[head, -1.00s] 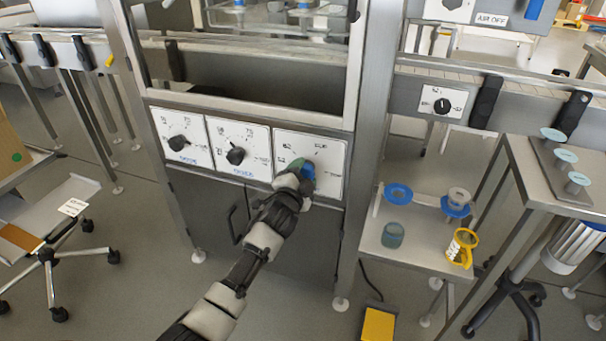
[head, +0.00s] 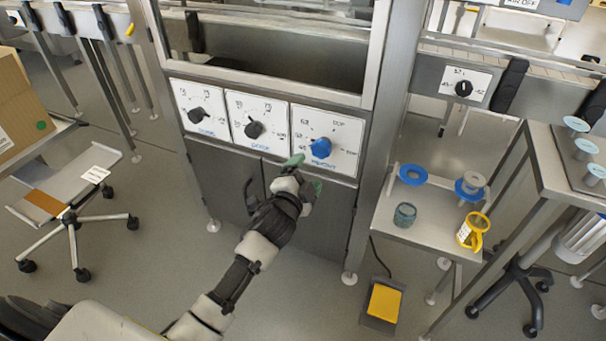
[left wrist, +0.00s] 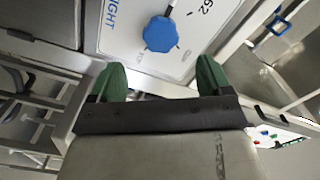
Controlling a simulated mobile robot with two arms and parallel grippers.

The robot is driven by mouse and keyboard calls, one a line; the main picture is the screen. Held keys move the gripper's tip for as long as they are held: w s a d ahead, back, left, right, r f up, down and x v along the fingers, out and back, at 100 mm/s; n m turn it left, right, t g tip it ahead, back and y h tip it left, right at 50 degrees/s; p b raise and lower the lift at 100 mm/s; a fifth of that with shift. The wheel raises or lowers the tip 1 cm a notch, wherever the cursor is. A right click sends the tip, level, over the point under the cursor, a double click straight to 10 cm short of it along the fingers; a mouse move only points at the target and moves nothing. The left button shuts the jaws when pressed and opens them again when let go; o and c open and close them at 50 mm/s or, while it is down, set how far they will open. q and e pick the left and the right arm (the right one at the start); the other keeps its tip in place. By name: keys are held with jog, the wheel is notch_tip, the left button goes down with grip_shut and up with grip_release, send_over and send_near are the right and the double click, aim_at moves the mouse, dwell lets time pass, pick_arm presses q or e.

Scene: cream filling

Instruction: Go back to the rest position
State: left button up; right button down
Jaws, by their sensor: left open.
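My left gripper (head: 304,174) is in front of the machine's dial panel, just below and left of the blue knob (head: 321,147). Its green fingertips are spread apart with nothing between them. In the left wrist view the gripper (left wrist: 161,82) is open, and the blue knob (left wrist: 160,34) sits beyond the fingertips, apart from them. The knob is on a white dial plate (head: 345,165). My right gripper is not in view.
Two black knobs (head: 254,129) sit on plates to the left. A yellow pedal (head: 384,302) and a wheeled stand (head: 72,214) are on the floor.

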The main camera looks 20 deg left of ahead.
pick_arm(q)
jog(key=shift+s, duration=0.75)
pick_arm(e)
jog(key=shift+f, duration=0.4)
